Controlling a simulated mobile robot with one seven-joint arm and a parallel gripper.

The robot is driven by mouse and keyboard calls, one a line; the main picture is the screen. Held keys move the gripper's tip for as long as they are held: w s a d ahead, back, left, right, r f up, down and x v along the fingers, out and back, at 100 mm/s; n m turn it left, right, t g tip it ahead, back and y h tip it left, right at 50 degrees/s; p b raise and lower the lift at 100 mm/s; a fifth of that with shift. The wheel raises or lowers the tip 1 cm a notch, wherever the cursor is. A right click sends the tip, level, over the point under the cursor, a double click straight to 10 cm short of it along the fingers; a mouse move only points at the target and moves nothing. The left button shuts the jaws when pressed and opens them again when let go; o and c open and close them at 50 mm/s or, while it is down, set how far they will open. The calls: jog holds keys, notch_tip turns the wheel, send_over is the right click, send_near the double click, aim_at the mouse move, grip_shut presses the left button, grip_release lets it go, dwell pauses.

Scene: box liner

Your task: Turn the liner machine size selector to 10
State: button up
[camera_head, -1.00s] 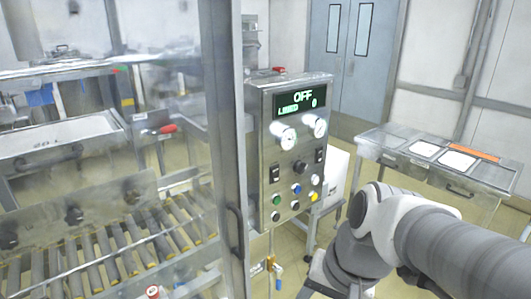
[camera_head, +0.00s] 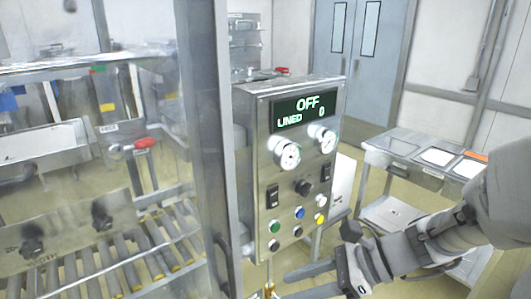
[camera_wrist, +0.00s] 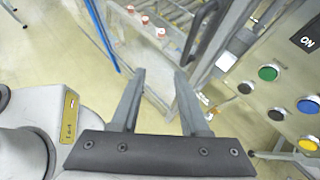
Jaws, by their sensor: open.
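The liner machine's control panel (camera_head: 295,170) stands upright in the middle of the head view. Its display (camera_head: 303,110) reads OFF, LINED 0. A black round knob (camera_head: 303,187) sits mid-panel below two white dials (camera_head: 285,153); I cannot read a size number on it. My gripper (camera_head: 288,284) is low, in front of and below the panel, clear of the knob. In the wrist view my gripper (camera_wrist: 160,75) has its fingers apart with nothing between them. The panel's lower corner (camera_wrist: 290,85) shows at right, with the knob out of view.
Coloured buttons (camera_head: 300,212) and black switches (camera_head: 326,172) surround the knob closely. A metal post (camera_head: 208,150) and roller conveyor (camera_head: 125,265) stand left. A steel table (camera_head: 415,160) with trays is at right. Open floor shows between panel and table.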

jog(key=w+d+r+m+t+y, duration=0.2)
jog(key=w+d+m+t, duration=0.35)
jog(key=m, duration=0.25)
jog(key=m+t+h, duration=0.2)
jog(key=m+t, duration=0.5)
jog(key=m, duration=0.3)
send_near(309, 191)
jog(key=x, duration=0.8)
jog(key=shift+w, duration=0.2)
grip_shut()
